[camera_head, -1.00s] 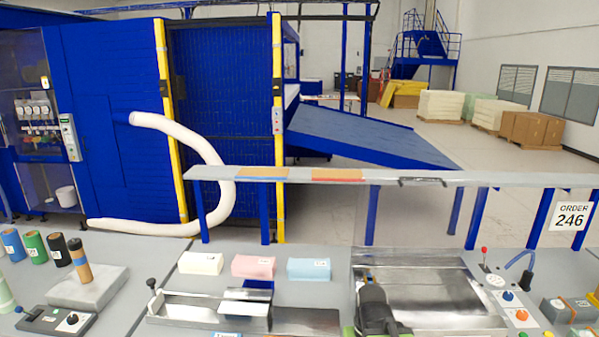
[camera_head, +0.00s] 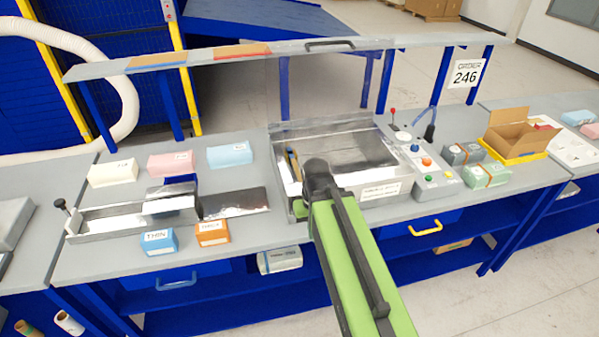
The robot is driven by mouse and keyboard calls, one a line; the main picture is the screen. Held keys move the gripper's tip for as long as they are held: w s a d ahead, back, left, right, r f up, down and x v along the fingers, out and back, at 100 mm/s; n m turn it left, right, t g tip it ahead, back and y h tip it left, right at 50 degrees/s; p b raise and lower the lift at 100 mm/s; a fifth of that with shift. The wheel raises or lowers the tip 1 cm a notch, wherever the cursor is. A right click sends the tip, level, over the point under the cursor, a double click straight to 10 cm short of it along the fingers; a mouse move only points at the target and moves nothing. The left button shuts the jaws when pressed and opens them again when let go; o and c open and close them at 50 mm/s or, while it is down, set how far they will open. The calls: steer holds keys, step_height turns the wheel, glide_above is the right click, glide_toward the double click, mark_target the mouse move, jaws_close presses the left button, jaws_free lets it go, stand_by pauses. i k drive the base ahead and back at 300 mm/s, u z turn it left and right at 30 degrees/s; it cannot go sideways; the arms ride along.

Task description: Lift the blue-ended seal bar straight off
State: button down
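The open metal chamber (camera_head: 372,150) sits in the middle of the bench. A narrow tan strip with dark parts (camera_head: 292,164) shows at its left inner side. I cannot tell whether this is the seal bar or part of my gripper, and no blue ends can be made out for sure. The dark end of my green arm (camera_head: 318,178) is over the chamber's front left corner and covers what lies behind it. My gripper's fingers cannot be made out, nor whether they hold anything.
A long metal tray (camera_head: 130,218) lies left of the chamber, with blue (camera_head: 159,242) and orange (camera_head: 212,233) blocks in front. White, pink and blue foam blocks (camera_head: 230,155) stand behind. A control panel (camera_head: 420,160) is right of the chamber.

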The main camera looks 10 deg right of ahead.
mark_target(295, 167)
steer(key=u, duration=0.45)
steer(key=k, duration=0.1)
steer(key=u, duration=3.05)
steer(key=k, duration=0.95)
steer(key=z, duration=1.8)
steer(key=i, duration=1.05)
steer(key=u, duration=0.2)
